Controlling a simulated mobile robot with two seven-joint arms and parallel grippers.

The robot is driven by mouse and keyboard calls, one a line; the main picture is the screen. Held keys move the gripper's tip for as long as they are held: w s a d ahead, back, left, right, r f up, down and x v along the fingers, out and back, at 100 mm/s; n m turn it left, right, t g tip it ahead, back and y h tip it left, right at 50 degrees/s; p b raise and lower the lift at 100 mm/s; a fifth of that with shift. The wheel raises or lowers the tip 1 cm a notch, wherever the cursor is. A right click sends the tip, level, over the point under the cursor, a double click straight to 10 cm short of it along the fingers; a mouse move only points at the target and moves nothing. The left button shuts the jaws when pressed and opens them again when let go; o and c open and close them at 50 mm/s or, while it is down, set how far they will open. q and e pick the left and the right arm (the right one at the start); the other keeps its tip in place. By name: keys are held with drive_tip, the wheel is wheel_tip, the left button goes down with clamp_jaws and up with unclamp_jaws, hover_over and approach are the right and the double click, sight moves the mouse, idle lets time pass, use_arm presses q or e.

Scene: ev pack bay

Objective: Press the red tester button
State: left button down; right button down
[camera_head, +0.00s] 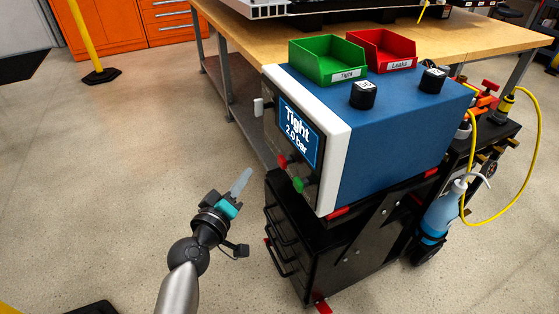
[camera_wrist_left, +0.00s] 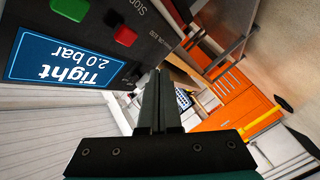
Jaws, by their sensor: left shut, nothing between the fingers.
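The blue tester (camera_head: 400,130) stands on a black drawer cart, with a white-framed front face. Its screen (camera_head: 299,134) reads "Tight 2.0 bar". Below the screen are the red button (camera_head: 283,161) and the green button (camera_head: 298,184). In the left wrist view the screen (camera_wrist_left: 62,60) is upside down, and the red button (camera_wrist_left: 125,36) is close to the green button (camera_wrist_left: 121,4). My left gripper (camera_head: 246,173) is shut and empty, in front of the panel and left of the buttons, apart from them. Its shut fingers show in the wrist view (camera_wrist_left: 156,80), pointing past the panel. My right gripper is not in view.
A green bin (camera_head: 322,68) and a red bin (camera_head: 385,58), labelled Tight and Leaks, sit on top of the tester. Black drawers (camera_head: 285,235) with handles are below. A wooden bench (camera_head: 245,42) stands behind.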

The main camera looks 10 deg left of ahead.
sight(280, 163)
use_arm(q)
drive_tip(key=shift+w+d, duration=0.75)
drive_tip(key=shift+d, duration=0.35)
drive_tip(key=shift+w+d, duration=0.75)
drive_tip(key=shift+d, duration=0.3)
idle(0.4)
drive_tip(key=shift+w+d, duration=0.2)
drive_tip(key=shift+d, duration=0.15)
drive_tip(key=shift+w+d+p, duration=0.3)
drive_tip(key=shift+d, duration=0.15)
idle(0.7)
drive_tip(key=shift+w+d+r, duration=0.1)
drive_tip(key=shift+w+d, duration=0.35)
drive_tip(key=shift+d, duration=0.2)
idle(0.5)
drive_tip(key=shift+a, duration=0.1)
drive_tip(key=shift+s+a+r+p, duration=0.1)
drive_tip(key=shift+s+a+p, duration=0.3)
drive_tip(key=shift+s+a, duration=0.6)
drive_tip(key=shift+w+a, duration=0.1)
drive_tip(key=shift+a, duration=0.05)
